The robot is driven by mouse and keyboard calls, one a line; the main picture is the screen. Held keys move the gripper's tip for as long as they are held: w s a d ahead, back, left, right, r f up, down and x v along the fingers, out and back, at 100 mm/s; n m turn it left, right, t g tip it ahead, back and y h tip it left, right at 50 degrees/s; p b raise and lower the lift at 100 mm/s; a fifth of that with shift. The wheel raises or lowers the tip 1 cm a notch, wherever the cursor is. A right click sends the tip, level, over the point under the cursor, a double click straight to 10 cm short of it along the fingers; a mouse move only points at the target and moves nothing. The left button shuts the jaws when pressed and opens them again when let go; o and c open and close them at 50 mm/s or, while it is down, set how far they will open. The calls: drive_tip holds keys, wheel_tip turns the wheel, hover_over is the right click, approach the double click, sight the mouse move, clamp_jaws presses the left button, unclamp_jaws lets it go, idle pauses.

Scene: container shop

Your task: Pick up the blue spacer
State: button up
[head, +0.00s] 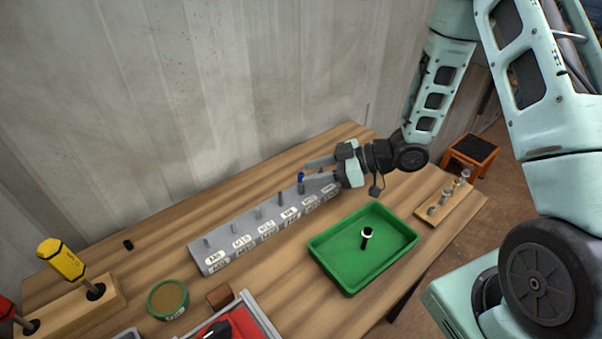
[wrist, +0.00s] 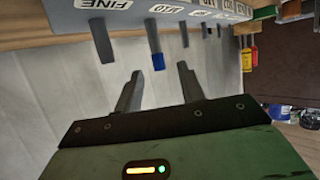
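The blue spacer (head: 301,176) is a small ring at the upper part of a thin peg on the long grey labelled block (head: 222,259), near its right end. In the wrist view, which looks upside down, the blue spacer (wrist: 158,62) is on the free end of a grey peg. My gripper (head: 307,174) is open, its two fingers pointing left with the spacer near their tips. In the wrist view the gripper (wrist: 160,80) has bare space between its fingers, and the spacer is just beyond the fingertips, roughly centred. I see no contact.
Other pegs (head: 257,212) stand in a row along the block. A green tray (head: 346,283) holding a black-and-white part (head: 367,237) is in front. A wooden strip with metal pieces (head: 443,204) is at right. The wall (head: 180,100) rises behind the table.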

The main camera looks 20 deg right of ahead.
drive_tip(key=shift+x, duration=1.05)
clamp_jaws()
drive_tip(key=shift+r, duration=0.1)
